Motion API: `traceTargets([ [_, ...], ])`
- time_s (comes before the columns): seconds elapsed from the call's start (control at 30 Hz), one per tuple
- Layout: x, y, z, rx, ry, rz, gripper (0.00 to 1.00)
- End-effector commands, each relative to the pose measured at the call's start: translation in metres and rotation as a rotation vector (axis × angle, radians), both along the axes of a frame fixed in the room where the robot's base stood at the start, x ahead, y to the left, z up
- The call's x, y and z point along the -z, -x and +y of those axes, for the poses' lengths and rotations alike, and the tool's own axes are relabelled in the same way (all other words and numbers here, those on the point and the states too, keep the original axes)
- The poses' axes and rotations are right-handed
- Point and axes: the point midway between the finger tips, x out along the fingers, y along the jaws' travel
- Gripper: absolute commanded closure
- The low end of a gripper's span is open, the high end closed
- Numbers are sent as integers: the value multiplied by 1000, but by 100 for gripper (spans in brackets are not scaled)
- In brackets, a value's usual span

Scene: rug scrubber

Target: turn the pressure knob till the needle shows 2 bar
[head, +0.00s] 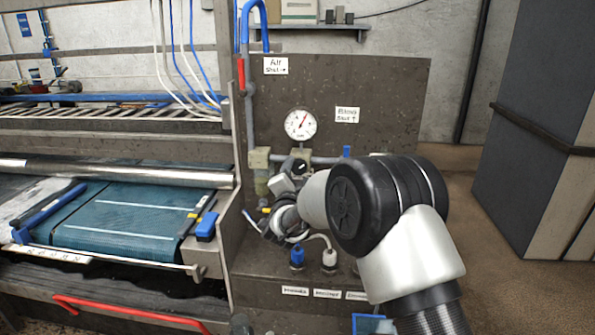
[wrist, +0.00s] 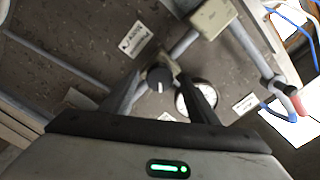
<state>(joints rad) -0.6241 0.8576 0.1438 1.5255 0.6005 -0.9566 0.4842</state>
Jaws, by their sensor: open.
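The pressure knob (wrist: 158,77) is dark with a pale mark and sits below the gauge, among pipe fittings. In the wrist view my gripper (wrist: 162,88) is open, with one finger on each side of the knob; I cannot tell whether either touches it. The right finger partly covers the gauge (wrist: 184,105). In the head view my wrist hides much of the fittings.
Grey pipes (head: 249,110) and a pale fitting block (wrist: 212,18) lie close to the knob. Blue and white bottles (head: 297,256) stand below my wrist. The teal rug belt (head: 125,215) runs at the left. Open floor shows at the right.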

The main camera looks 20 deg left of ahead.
Motion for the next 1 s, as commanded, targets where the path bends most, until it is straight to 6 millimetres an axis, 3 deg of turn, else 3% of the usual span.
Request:
traceTargets([
  [0.13,0,-10,2,0,0,0,46],
  [0.43,0,-12,3,0,0,0,46],
  [0.7,0,-12,3,0,0,0,87],
  [1.0,1,-11,3,-1,42,-11,87],
])
